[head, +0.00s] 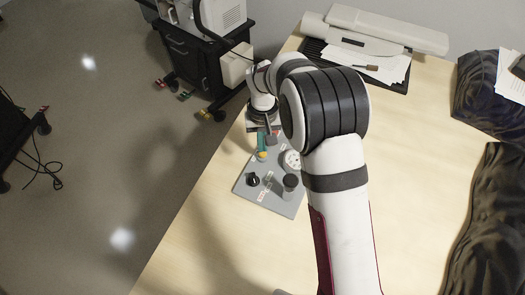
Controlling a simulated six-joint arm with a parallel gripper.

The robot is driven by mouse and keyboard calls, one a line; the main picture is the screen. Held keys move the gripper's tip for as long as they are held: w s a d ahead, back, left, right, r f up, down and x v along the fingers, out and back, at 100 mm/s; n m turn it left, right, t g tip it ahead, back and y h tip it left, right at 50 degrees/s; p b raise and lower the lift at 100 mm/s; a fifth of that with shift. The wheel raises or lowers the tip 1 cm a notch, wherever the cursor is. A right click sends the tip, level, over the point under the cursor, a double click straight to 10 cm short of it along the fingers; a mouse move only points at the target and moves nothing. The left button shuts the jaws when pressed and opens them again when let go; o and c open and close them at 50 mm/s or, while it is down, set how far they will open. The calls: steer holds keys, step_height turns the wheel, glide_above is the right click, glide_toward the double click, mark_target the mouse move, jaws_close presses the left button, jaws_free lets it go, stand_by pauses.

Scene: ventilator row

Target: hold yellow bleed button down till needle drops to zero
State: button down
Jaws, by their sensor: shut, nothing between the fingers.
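A grey panel (270,203) lies on the table at the centre-left. The yellow bleed button (262,155) shows as a small spot near the panel's far left part. A round pale gauge (292,159) sits to its right, partly hidden by my arm; its needle is too small to read. My gripper (268,138) points down just beyond the button, shut and empty. A small teal part (261,141) shows beside the fingers. I cannot tell whether the fingertips touch the button.
A black knob (252,179) and a dark cylinder (290,181) stand on the near part of the panel. Papers on a black tray (397,87) lie at the back. Dark cloth (497,215) lies at the right. The near table is mostly clear.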

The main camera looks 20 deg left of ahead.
steer(key=shift+f, duration=1)
stand_by(0.9)
steer(key=shift+r, duration=3.05)
steer(key=s+d+r+m, duration=0.3)
steer(key=d+r, duration=0.5)
steer(key=d, duration=0.2)
steer(key=s+d+r+m+y, duration=0.1)
steer(key=s+d+r+m, duration=0.4)
steer(key=s+d, duration=0.55)
steer(key=s+d+f+m, duration=0.1)
steer(key=s+d+m, duration=0.2)
steer(key=s, duration=0.7)
steer(key=shift+s+d+f+m+y, duration=0.2)
steer(key=shift+s+d+m+y, duration=0.1)
steer(key=shift+d+y, duration=0.15)
steer(key=shift+w, duration=0.1)
